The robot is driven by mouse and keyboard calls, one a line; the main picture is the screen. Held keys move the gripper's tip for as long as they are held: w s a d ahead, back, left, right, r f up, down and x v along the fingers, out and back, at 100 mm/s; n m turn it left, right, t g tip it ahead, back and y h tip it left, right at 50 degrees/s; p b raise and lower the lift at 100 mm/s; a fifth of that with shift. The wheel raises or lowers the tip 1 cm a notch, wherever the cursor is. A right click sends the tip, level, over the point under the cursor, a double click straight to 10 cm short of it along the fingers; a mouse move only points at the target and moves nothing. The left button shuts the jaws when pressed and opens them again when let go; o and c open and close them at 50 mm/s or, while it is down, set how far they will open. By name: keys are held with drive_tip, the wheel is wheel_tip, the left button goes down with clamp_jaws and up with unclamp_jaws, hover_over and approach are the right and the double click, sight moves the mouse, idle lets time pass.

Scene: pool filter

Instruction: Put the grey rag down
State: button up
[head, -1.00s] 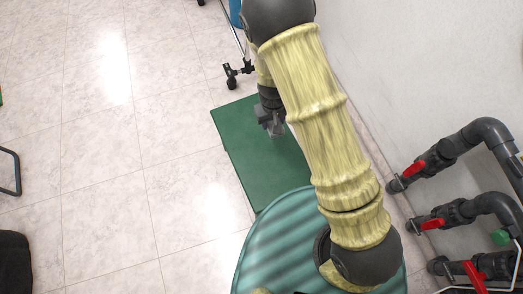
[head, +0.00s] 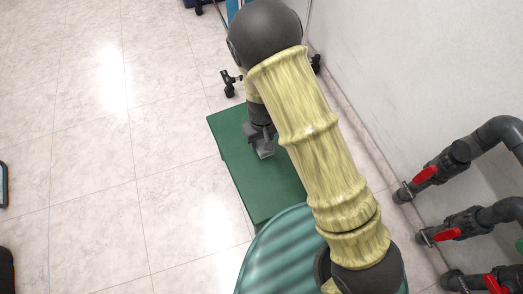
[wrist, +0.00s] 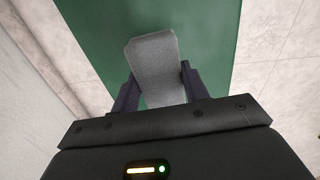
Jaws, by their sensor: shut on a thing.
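The grey rag (wrist: 155,62) is a flat, light grey piece between the fingers of my gripper (wrist: 157,92) in the wrist view. My gripper is shut on it, and the rag sticks out beyond the fingertips. In the head view my gripper (head: 264,150) is over the green table top (head: 235,175), with a small grey part of the rag showing. The green top also fills the middle of the wrist view (wrist: 210,45). I cannot tell whether the rag touches the green surface.
A ribbed teal drum (head: 285,250) stands at the green table's near end. Grey pipes with red valve handles (head: 425,175) run along the right wall. A wheeled stand's foot (head: 229,82) is beyond the table. The tiled floor (head: 90,150) at left is mostly clear.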

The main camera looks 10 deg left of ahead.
sight(262, 141)
drive_tip(key=shift+f, duration=0.25)
drive_tip(key=shift+f+b, duration=1.2)
drive_tip(key=shift+f, duration=1.2)
drive_tip(key=shift+f, duration=0.15)
drive_tip(key=o, duration=0.9)
drive_tip(key=shift+w, duration=0.1)
wheel_tip(262, 141, up, 12)
drive_tip(key=p, duration=0.6)
